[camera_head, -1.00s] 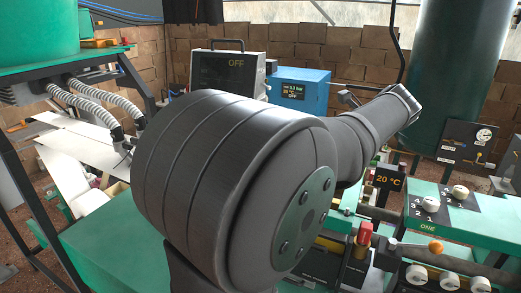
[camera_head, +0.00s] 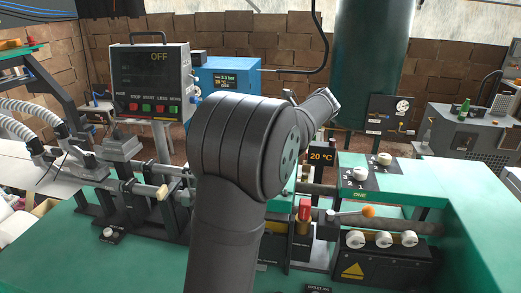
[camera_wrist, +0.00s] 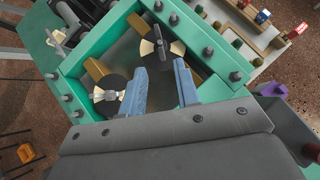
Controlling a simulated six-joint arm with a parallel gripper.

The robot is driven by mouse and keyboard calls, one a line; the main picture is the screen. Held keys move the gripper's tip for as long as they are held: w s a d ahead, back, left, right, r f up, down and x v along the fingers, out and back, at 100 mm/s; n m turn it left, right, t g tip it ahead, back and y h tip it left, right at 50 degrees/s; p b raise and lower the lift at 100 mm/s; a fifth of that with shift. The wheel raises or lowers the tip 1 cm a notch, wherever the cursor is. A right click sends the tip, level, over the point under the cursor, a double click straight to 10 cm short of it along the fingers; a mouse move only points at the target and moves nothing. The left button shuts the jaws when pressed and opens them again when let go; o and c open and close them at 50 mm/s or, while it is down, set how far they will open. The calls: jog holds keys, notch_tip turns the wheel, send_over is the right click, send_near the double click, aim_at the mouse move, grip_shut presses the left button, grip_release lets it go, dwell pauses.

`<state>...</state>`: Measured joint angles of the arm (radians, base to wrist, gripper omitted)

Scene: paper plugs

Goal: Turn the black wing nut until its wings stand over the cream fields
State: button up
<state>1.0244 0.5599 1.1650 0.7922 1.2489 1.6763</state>
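In the wrist view, the black wing nut (camera_wrist: 161,45) sits at the middle of a dark round disc with cream fields (camera_wrist: 146,48) to its left and right. Its dark wings look to run roughly up and down the picture, across the gap between the fields. A second dark disc (camera_wrist: 110,82) with a pale wing nut and cream fields lies at the lower left. My gripper (camera_wrist: 160,67) is open, with its two blue fingers apart and empty just below the black nut. In the head view my arm hides this place.
A green bolted frame (camera_wrist: 208,45) surrounds the discs, with ochre blocks (camera_wrist: 134,23) beside them. In the head view, a bench with white knobs (camera_head: 382,240), an orange-tipped lever (camera_head: 368,211) and a red-capped part (camera_head: 304,210) stands right of my arm. A control box (camera_head: 150,80) stands left.

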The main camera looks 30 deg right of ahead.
jog(key=x, duration=0.8)
jog(key=shift+w+f, duration=0.15)
jog(key=shift+f, duration=0.05)
grip_shut()
